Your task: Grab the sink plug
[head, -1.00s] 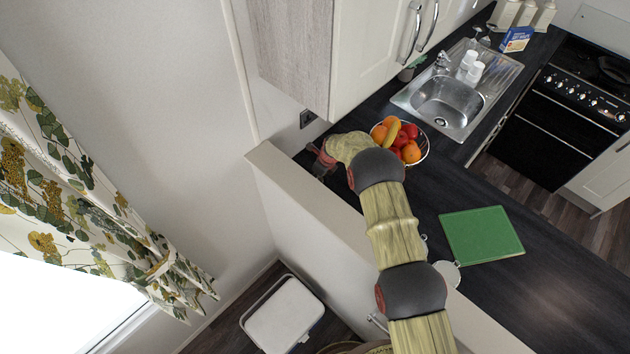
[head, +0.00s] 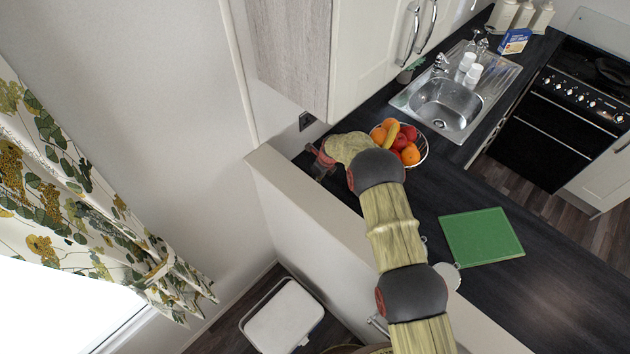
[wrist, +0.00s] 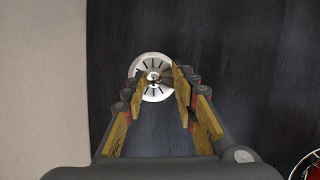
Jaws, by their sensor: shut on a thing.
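The sink plug (wrist: 150,63) is a round, pale metal disc with dark radial slots and a small centre piece. It shows on the dark worktop (wrist: 225,70) in the wrist view. My gripper (wrist: 160,80) is over it, shut on the plug, with the fingertips at its middle. I cannot tell whether the plug still touches the worktop. In the head view my gripper (head: 322,166) is at the worktop's far left corner, left of the fruit bowl; the plug cannot be made out there. The sink (head: 444,103) is farther back, to the right.
A wire fruit bowl (head: 424,154) stands close to the right of my gripper. A pale low wall (head: 290,190) edges the worktop on the left. A cupboard (head: 290,50) hangs above. A green board (head: 482,236) lies nearer me, with bare worktop between it and the bowl.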

